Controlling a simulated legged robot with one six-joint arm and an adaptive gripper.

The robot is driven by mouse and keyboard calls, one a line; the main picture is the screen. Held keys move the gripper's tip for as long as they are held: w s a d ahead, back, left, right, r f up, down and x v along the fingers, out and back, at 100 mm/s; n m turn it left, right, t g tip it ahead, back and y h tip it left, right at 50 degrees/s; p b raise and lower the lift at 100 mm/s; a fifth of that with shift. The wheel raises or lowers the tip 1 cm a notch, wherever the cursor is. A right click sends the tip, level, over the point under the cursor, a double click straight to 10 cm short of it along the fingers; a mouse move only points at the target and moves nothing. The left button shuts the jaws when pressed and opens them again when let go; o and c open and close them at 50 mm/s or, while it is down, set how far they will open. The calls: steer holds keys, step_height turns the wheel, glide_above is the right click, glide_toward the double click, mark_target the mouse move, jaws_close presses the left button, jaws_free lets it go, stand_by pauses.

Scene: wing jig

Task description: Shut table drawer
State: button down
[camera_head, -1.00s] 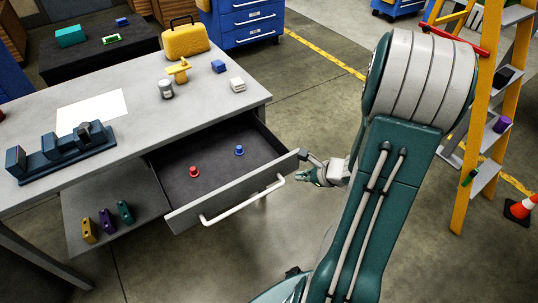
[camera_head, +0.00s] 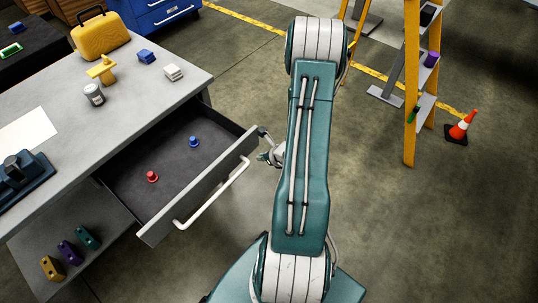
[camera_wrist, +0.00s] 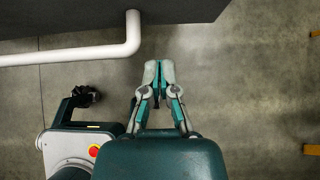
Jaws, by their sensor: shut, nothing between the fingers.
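The table drawer (camera_head: 158,226) is pulled well out of the grey table (camera_head: 142,87). Its white bar handle (camera_head: 213,193) runs along the front. A red piece (camera_head: 152,177) and a blue piece (camera_head: 194,141) stand inside the drawer. My gripper (camera_head: 267,157) is just outside the drawer front near its right end, partly hidden by my arm. In the wrist view my gripper (camera_wrist: 159,71) has its fingers together and empty. The handle (camera_wrist: 82,56) is to its left, and the dark drawer front (camera_wrist: 70,18) lies above; whether they touch is unclear.
A yellow case (camera_head: 101,36), a yellow part (camera_head: 102,69), a jar (camera_head: 94,95) and small blocks stand on the table. Colored blocks (camera_head: 70,252) sit on the lower shelf. A yellow ladder (camera_head: 412,100) and an orange cone (camera_head: 462,126) stand right. Floor between is clear.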

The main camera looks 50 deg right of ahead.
mark_target(246, 151)
steer(key=w, duration=0.2)
steer(key=w+f, duration=0.1)
steer(key=w, duration=0.1)
steer(key=shift+a+f, duration=0.15)
steer(key=shift+w, duration=0.7)
